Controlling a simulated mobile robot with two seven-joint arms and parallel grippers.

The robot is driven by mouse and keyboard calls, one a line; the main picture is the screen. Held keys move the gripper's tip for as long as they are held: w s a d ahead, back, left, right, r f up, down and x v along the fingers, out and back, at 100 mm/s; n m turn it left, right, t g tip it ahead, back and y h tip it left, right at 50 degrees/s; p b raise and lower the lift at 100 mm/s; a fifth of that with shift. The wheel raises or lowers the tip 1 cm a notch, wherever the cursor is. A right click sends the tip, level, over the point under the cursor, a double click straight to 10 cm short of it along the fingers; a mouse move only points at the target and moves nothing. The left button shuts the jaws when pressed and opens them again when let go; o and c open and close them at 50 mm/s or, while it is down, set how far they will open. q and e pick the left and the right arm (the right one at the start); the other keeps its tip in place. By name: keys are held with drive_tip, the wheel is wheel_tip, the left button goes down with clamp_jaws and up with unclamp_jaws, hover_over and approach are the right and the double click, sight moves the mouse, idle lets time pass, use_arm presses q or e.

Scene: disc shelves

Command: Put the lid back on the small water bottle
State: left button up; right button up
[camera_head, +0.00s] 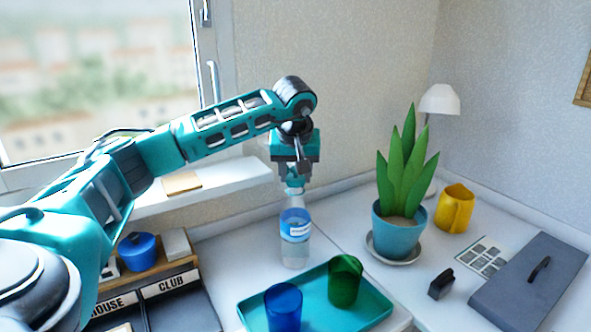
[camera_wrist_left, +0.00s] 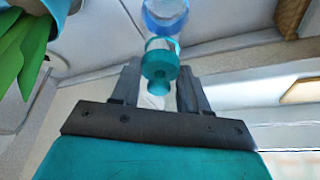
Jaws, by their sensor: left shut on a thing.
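The small water bottle (camera_head: 295,243), clear with a blue label, stands upright on the white desk behind the teal tray. My left gripper (camera_head: 294,180) points down directly above its neck and is shut on the teal lid (camera_wrist_left: 160,62). In the left wrist view the lid sits between the two fingertips of the left gripper (camera_wrist_left: 160,72), in line with the bottle (camera_wrist_left: 165,14) beyond it. My right gripper is not in view.
A teal tray (camera_head: 372,318) with a blue cup (camera_head: 283,306) and a green cup (camera_head: 344,281) is in front of the bottle. A potted plant (camera_head: 399,232) stands to the right, with a yellow mug (camera_head: 454,208) beyond. A window ledge (camera_head: 225,182) is behind on the left.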

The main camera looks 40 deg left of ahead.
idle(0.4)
use_arm(q)
drive_tip(key=o, duration=1.6)
drive_tip(key=shift+c, duration=0.2)
